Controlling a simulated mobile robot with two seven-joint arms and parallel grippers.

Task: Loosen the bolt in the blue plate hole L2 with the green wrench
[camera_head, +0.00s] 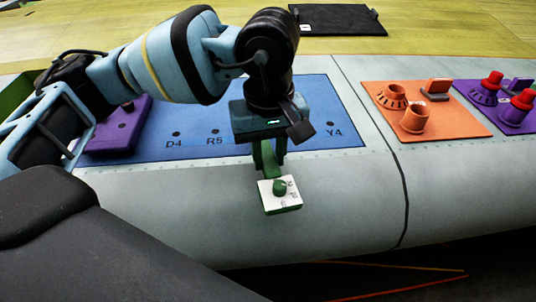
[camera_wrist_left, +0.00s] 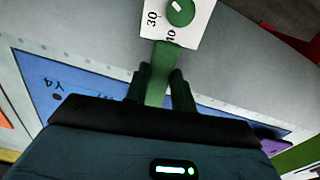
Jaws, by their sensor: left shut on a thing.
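My left gripper (camera_head: 268,152) is shut on the green wrench (camera_head: 270,164), holding it in front of the blue plate, over the grey wing edge. The wrench carries a white square dial (camera_head: 281,196) with numbers and a green knob. In the left wrist view, the wrench's green shank (camera_wrist_left: 160,70) lies between the fingers (camera_wrist_left: 163,82) and the dial (camera_wrist_left: 195,22) is at the top. The blue plate (camera_head: 190,147) shows holes labelled D4, R5 and Y4. My left arm covers part of it. I cannot make out hole L2 or its bolt. My right gripper is not in view.
A purple block (camera_head: 122,130) is at the blue plate's left. An orange plate (camera_head: 440,122) with orange cylindrical pieces is to the right, beside a purple plate (camera_head: 470,92) with red-topped pieces. A dark panel (camera_head: 337,19) lies at the back. The grey surface in front is clear.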

